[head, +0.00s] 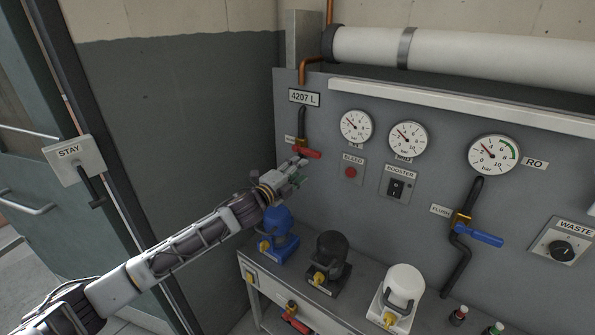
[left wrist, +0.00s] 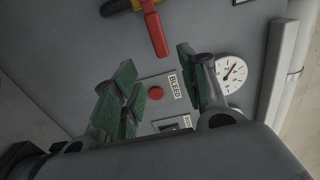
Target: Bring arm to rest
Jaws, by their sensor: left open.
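My left arm reaches in from the lower left in the head view. Its gripper (head: 292,175) is in front of the grey wall panel, just below the red valve handle (head: 308,152). In the left wrist view the gripper (left wrist: 160,90) is open, with its green-padded fingers apart and nothing between them. The red handle (left wrist: 155,33) shows beyond the fingertips there, apart from them. The red bleed button (left wrist: 155,93) shows behind the gap between the fingers. My right gripper is in neither view.
Blue (head: 279,232), black (head: 331,262) and white (head: 403,290) canisters stand on a grey bench below the arm. The panel carries gauges (head: 408,140), a booster switch (head: 397,187) and a blue flush handle (head: 480,235). A door with a STAY plate (head: 72,158) is at the left.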

